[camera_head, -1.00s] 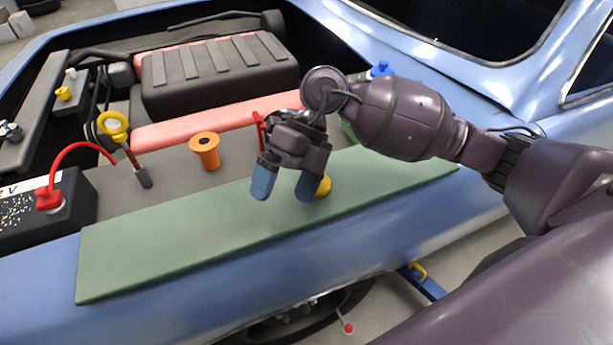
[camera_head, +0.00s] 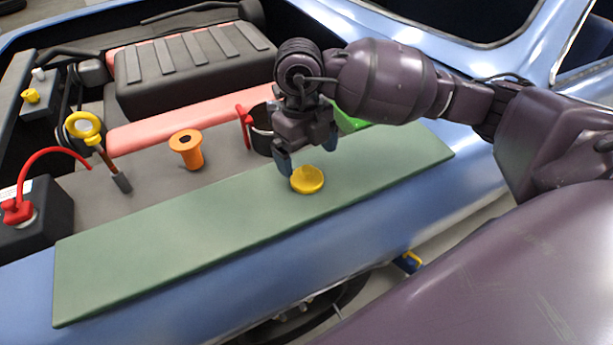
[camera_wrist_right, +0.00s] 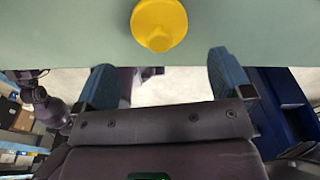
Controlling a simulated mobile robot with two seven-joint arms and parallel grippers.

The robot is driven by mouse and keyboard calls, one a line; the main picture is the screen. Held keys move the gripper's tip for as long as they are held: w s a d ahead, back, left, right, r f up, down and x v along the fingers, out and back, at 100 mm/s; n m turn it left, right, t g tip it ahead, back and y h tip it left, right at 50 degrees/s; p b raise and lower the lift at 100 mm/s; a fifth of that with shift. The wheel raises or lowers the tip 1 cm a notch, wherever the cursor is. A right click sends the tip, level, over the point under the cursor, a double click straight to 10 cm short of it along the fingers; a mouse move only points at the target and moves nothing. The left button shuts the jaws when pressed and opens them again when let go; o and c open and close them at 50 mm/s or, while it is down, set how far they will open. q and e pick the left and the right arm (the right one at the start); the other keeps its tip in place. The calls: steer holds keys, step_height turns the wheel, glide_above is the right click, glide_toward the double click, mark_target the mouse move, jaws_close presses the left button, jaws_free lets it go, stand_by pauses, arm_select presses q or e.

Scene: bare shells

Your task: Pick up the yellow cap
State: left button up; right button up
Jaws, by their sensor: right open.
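The yellow cap (camera_head: 307,180) is a round disc lying on the green mat (camera_head: 150,250) along the car's edge. It also shows at the top of the right wrist view (camera_wrist_right: 159,24), ahead of and between the fingertips. My right gripper (camera_head: 306,160) is open and empty, just behind the cap in the head view and pointing down. Its two blue fingers (camera_wrist_right: 166,78) stand apart in the wrist view, with no contact with the cap visible.
A yellow-ringed dipstick (camera_head: 84,125) and a black battery (camera_head: 38,225) with a red cable lie further left. A red-handled black ring tool (camera_head: 262,130) and a green object (camera_head: 350,122) are close behind my gripper.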

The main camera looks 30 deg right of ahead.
mark_target(307, 168)
step_height(307, 168, down, 4)
steer(key=shift+w+r, duration=0.15)
steer(key=shift+f+b, duration=0.3)
steer(key=shift+f, duration=0.35)
steer(key=c, duration=1)
